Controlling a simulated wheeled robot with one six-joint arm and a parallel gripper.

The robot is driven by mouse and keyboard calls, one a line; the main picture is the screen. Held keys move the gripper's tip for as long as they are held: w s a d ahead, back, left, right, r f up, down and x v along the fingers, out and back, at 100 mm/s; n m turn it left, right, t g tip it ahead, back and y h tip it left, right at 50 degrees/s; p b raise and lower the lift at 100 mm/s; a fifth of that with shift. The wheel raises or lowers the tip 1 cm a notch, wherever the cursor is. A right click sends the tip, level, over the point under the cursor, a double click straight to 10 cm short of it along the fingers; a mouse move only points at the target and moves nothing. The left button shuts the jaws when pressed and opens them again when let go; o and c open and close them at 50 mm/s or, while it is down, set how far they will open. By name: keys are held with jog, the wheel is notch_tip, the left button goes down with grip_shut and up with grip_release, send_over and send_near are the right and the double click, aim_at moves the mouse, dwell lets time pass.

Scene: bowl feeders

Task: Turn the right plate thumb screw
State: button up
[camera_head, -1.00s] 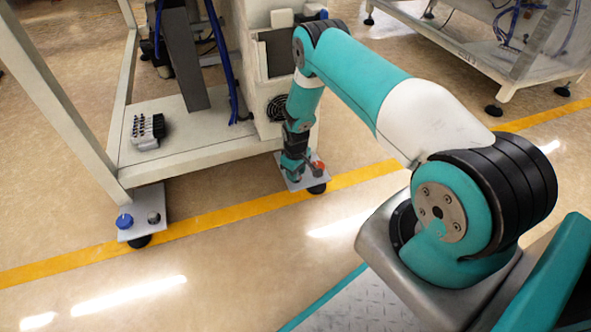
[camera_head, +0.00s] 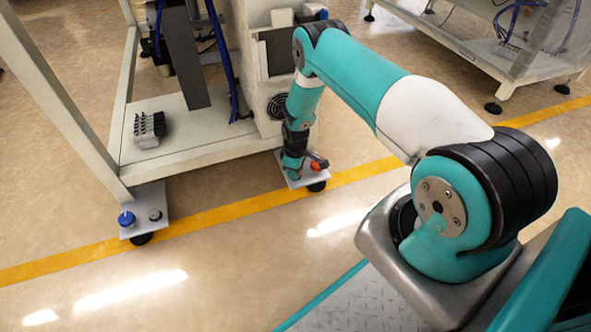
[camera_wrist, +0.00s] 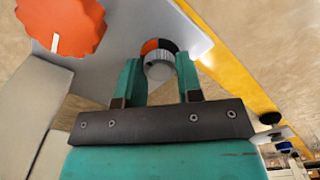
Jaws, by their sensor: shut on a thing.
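The right plate (camera_head: 300,183) is a light plate at the foot of the machine's right leg, and my wrist covers part of it. Its thumb screw (camera_wrist: 160,70), a small ribbed silver knob with an orange and black face behind it, stands between my two teal fingers in the wrist view. My gripper (camera_wrist: 158,66) is shut on this screw. A larger orange-red knob (camera_wrist: 65,22) with a white mark sits on the same plate, at upper left in the wrist view. It also shows in the head view (camera_head: 318,162). The fingertips are hidden in the head view.
The left plate (camera_head: 145,199) carries a blue knob (camera_head: 126,218) and a small dark screw (camera_head: 155,214). The machine frame (camera_head: 190,150) stands close behind my wrist. A yellow floor line (camera_head: 240,211) runs in front, with open floor beyond.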

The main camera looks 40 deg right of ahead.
jog(key=o, duration=0.9)
notch_tip(320, 180, up, 12)
jog(key=p, duration=0.6)
